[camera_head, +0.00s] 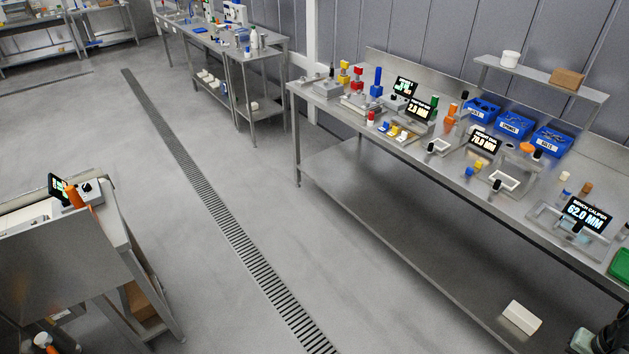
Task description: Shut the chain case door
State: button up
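I cannot make out a chain case door for certain in the head view. A grey metal-sided machine (62,262) stands at the lower left, with a small lit display (57,188) and an orange part (74,196) on top. Its near side is a plain panel, and I cannot tell whether any part of it is a door or stands open. The left frame edge cuts the machine off. I cannot identify my gripper in this view.
A long steel bench (345,118) on the right carries gauges, displays and blue bins (515,124). A white block (521,318) lies below it. A drain grate (215,205) crosses the clear floor between bench and machine. More benches (250,62) stand behind. Dark parts crowd the lower right corner.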

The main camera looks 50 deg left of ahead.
aim_at(48, 267)
jog(key=u, duration=2.2)
jog(key=i, duration=5.9)
jog(key=u, duration=4.65)
